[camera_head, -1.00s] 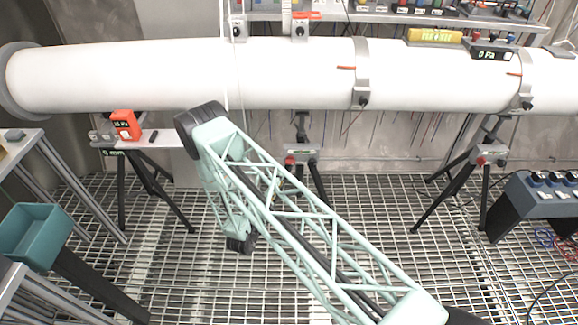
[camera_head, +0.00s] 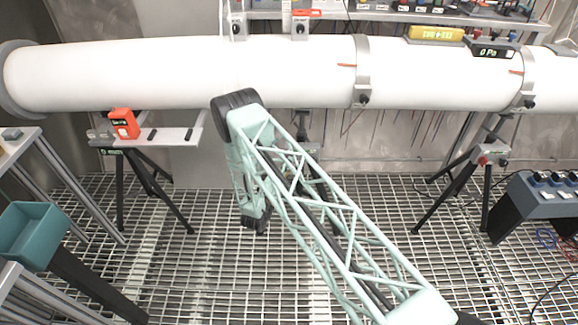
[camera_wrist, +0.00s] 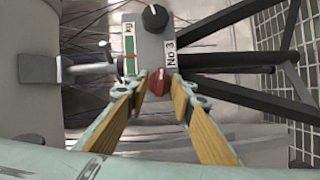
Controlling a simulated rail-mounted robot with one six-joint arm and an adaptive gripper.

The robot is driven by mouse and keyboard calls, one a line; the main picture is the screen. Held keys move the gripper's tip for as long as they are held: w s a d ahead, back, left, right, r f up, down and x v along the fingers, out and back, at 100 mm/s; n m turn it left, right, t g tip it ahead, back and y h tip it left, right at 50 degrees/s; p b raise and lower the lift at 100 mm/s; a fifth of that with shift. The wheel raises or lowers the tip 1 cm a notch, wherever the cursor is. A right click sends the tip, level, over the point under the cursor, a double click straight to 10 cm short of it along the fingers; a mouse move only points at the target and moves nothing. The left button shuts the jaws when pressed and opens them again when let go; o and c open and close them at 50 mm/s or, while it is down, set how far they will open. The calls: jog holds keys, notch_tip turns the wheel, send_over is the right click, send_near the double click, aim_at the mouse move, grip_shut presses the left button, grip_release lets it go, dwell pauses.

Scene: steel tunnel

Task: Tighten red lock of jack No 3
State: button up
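In the wrist view, the jack head labelled No 3 (camera_wrist: 171,52) is a grey box with a green scale marked kg and a black knob (camera_wrist: 155,17). Its red lock (camera_wrist: 159,82) sits at the end of the box nearest my gripper. My gripper (camera_wrist: 159,88) is open, with one wooden-looking finger on each side of the red lock. I cannot tell whether the fingers touch it. In the head view my gripper is hidden behind my arm. The middle jack (camera_head: 312,147) is mostly covered by my arm.
A long white pipe (camera_head: 180,75) runs above the jacks. Another jack with a red knob (camera_head: 482,160) stands at the right. The left tripod (camera_head: 150,180) carries an orange device (camera_head: 124,123). A teal bin (camera_head: 30,235) is at lower left. The grating floor is mostly clear.

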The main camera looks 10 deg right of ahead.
jog(key=shift+w+d, duration=0.2)
jog(key=shift+w, duration=0.1)
jog(key=shift+c, duration=0.6)
grip_shut()
